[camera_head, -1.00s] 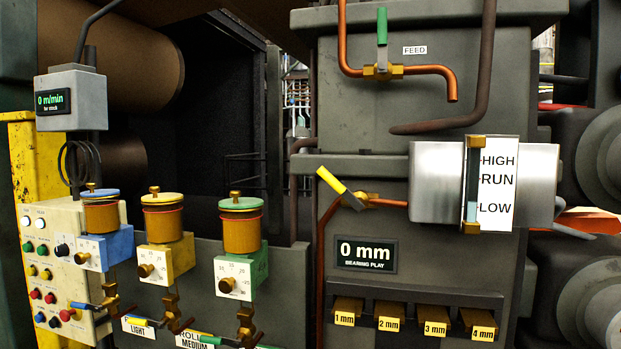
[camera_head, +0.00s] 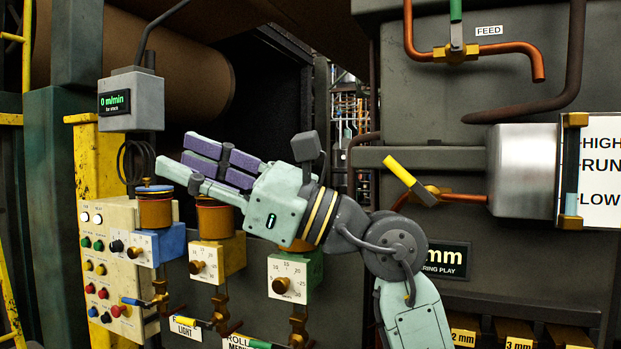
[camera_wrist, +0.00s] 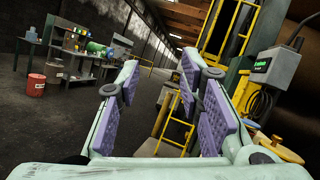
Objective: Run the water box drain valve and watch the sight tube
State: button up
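The water box (camera_head: 522,170) is a brushed steel cylinder at the right of the head view. Its sight tube (camera_head: 571,160) stands in front of a HIGH, RUN, LOW card (camera_head: 603,175). Pale blue shows in the tube's lower part, around LOW. A valve with a slanted yellow handle (camera_head: 400,170) sits on the copper pipe left of the box; it looks like the drain valve. My gripper (camera_head: 190,168) is open and empty, its fingers pointing left, well left of that valve. In the wrist view (camera_wrist: 160,78) the fingers are apart with nothing between them.
A green-handled FEED valve (camera_head: 456,45) is above. Oiler cups with dials (camera_head: 295,280) and a button panel (camera_head: 105,260) stand below and left of my gripper. A speed display (camera_head: 114,102) reads 0 m/min. My arm partly hides the bearing play display (camera_head: 445,260).

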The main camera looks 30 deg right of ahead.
jog(key=d+m+t+h, duration=0.4)
jog(key=d+t+h, duration=0.3)
jog(key=d, duration=0.7)
jog(key=m+h+b, duration=0.2)
jog(key=m+h, duration=0.3)
jog(key=h, duration=0.8)
send_near(401, 171)
jog(key=w+p, duration=0.1)
jog(key=w, duration=0.2)
jog(key=w+p, duration=0.1)
jog(key=w, duration=0.7)
jog(key=shift+d+r+p, duration=0.15)
jog(key=shift+d+p, duration=0.1)
jog(key=shift+p, duration=0.15)
jog(key=shift+s, duration=0.1)
grip_shut()
